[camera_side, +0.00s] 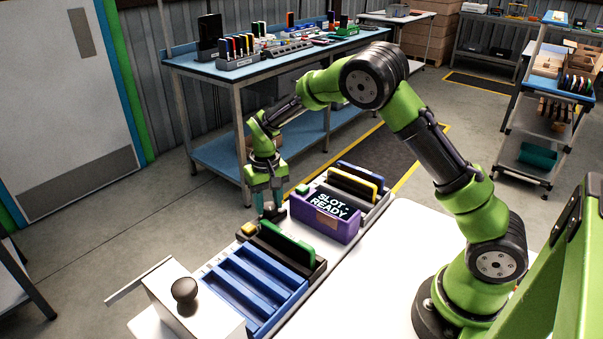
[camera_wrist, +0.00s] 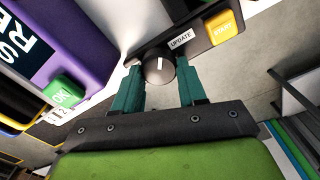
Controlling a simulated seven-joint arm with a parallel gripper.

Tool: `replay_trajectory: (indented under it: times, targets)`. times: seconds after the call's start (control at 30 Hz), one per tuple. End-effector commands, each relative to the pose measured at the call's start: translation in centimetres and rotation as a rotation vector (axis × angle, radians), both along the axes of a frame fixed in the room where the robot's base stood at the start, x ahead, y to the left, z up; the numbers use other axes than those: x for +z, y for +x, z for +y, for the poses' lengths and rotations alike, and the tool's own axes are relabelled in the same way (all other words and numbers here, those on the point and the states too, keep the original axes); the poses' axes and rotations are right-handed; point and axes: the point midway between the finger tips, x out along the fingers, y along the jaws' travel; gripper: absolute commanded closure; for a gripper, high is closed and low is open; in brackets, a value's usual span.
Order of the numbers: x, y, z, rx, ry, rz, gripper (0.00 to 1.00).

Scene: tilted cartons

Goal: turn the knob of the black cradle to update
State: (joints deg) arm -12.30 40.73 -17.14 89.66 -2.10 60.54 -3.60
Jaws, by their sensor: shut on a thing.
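The black cradle (camera_side: 318,267) stands on the white table with a green slab (camera_side: 287,244) in it. In the wrist view its black end (camera_wrist: 213,14) carries a dark round knob (camera_wrist: 154,76) with a white pointer line. The line points roughly up in that view; the UPDATE label (camera_wrist: 181,40) sits just above and right of the knob. My gripper (camera_wrist: 160,84) is shut on the knob, one teal finger on each side. In the side view my gripper (camera_side: 269,200) points down at the cradle's far end, and its fingers mostly hide the knob.
A yellow START button (camera_wrist: 222,27) is right of the label. A purple box (camera_side: 322,223) reading SLOT - READY stands close beside my gripper, with a green button (camera_wrist: 63,91). A blue rack (camera_side: 250,292) and a white box with a black knob (camera_side: 184,289) stand nearer the camera.

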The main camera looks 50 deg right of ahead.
Motion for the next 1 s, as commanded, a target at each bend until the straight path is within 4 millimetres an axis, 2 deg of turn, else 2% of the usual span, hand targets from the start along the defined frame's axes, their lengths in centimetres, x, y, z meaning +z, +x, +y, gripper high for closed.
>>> replay_trajectory:
  times: [0.3,0.8,0.83,1.0]
  targets:
    - [0.10,0.01,-0.07,-0.116,-0.001,-0.002,0.89]
    - [0.12,0.01,-0.07,-0.134,0.000,-0.002,0.89]
    - [0.12,0.01,-0.07,-0.133,0.000,-0.002,0.56]
    - [0.09,0.00,-0.07,-0.133,0.000,-0.001,0.33]
